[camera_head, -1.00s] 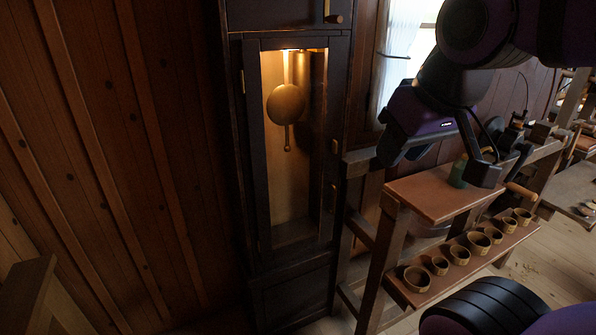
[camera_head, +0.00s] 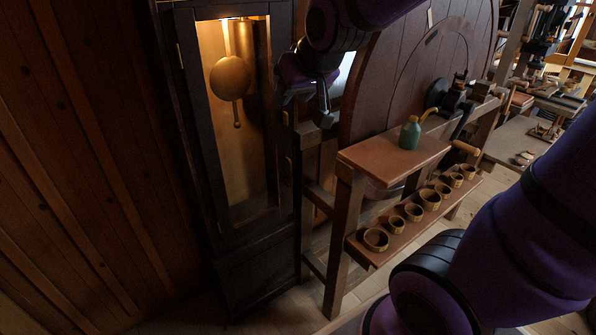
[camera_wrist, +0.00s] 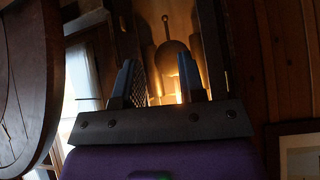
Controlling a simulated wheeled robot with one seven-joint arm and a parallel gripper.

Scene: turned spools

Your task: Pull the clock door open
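The tall dark wooden clock (camera_head: 255,265) stands at the left of centre in the head view. Its door (camera_head: 203,125) is a dark upright frame and looks shut, with a brass pendulum (camera_head: 230,78) in the lit case behind it. A small handle (camera_head: 288,166) shows at the door's right edge. My gripper (camera_head: 306,108) is at the clock's right side, higher than the handle and apart from it as far as I can see. In the wrist view my gripper (camera_wrist: 156,78) has its two fingers spread with nothing between them. The pendulum (camera_wrist: 172,58) shows beyond them.
A plank wall (camera_head: 90,170) is at left.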

